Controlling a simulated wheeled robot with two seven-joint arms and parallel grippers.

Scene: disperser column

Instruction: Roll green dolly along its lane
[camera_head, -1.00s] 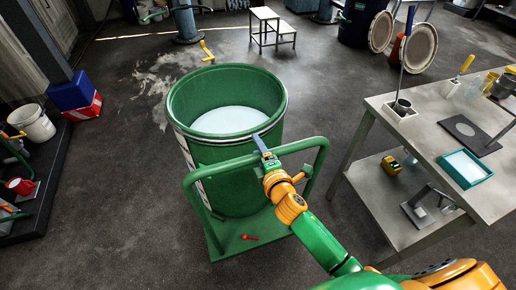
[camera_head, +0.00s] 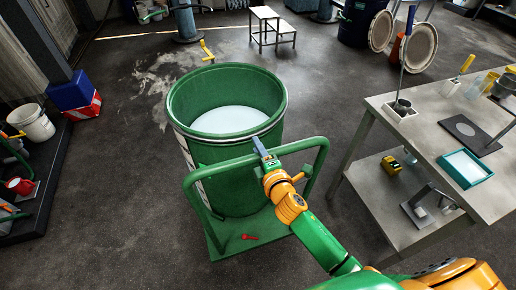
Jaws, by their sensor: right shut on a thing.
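The green dolly (camera_head: 226,240) stands on the dark floor in the middle of the head view, with a bent green tube handle (camera_head: 313,143) on its near side. A large open green drum (camera_head: 240,190) stands upright on it, holding a pale, flat-surfaced content (camera_head: 228,120). My right gripper (camera_head: 264,155) is shut on the handle's top bar, right of its middle; the fingers hide a little of the bar. A small red part (camera_head: 249,237) shows on the dolly's deck. My left gripper is out of view.
A grey worktable (camera_head: 425,135) with trays and tools stands close on the right. At the left are a white bucket (camera_head: 32,123), a blue and red box (camera_head: 74,95) and a dark low platform. A step stool (camera_head: 272,30) stands at the back. Floor beyond the drum is open.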

